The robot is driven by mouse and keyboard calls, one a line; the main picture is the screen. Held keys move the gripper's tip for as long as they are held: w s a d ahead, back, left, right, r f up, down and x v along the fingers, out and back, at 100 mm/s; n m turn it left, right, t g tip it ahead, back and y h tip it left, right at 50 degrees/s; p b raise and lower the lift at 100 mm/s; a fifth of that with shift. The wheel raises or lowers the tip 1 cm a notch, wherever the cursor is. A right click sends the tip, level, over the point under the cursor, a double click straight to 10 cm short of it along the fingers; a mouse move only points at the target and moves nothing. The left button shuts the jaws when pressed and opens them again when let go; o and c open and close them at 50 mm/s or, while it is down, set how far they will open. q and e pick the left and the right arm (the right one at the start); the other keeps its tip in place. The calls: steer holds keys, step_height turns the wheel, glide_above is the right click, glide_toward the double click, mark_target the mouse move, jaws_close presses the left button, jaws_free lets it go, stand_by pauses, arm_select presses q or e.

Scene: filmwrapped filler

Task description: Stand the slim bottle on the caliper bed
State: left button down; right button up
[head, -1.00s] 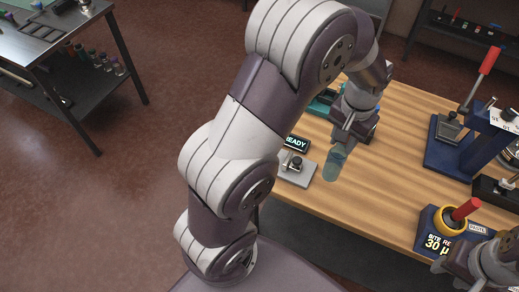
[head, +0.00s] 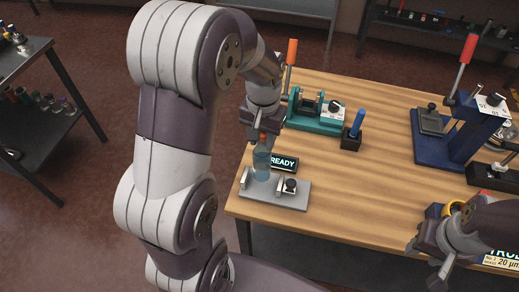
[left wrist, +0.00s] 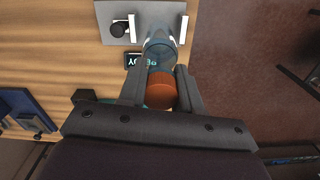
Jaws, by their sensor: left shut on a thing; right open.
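The slim bottle (head: 262,161), clear bluish with an orange cap, is upright in my left gripper (head: 263,135). The gripper is shut on it near the cap (left wrist: 161,91). The caliper bed (head: 292,200) is a grey plate with two upright jaws and a dark knob, near the table's front left corner. The bottle's lower end lines up between the jaws in the head view and the left wrist view (left wrist: 160,52). I cannot tell whether its base touches the bed. My right gripper (head: 430,262) is open and empty at the table's front right.
A READY display (head: 284,163) stands right behind the bed, close to the bottle. A teal fixture (head: 312,121) and a black block with a blue pin (head: 352,137) are farther back. A blue press (head: 455,130) stands at the right. The middle of the wooden table (head: 370,190) is clear.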

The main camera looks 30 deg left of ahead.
mark_target(262, 150)
arm_select(q)
steer(key=shift+s+a+f, duration=0.2)
steer(key=shift+f, duration=0.1)
steer(key=f, duration=0.1)
steer(key=f+p, duration=0.1)
steer(key=shift+s+d+f, duration=0.1)
steer(key=shift+d+f, duration=0.25)
steer(key=shift+f, duration=0.45)
steer(key=shift+w+a+f, duration=0.1)
steer(key=shift+w+a, duration=0.1)
steer(key=shift+a, duration=0.05)
steer(key=shift+s+f, duration=0.15)
steer(key=c, duration=0.8)
jaws_free()
steer(key=shift+d, duration=0.15)
arm_select(e)
steer(key=shift+d+r, duration=0.3)
steer(key=shift+r, duration=0.1)
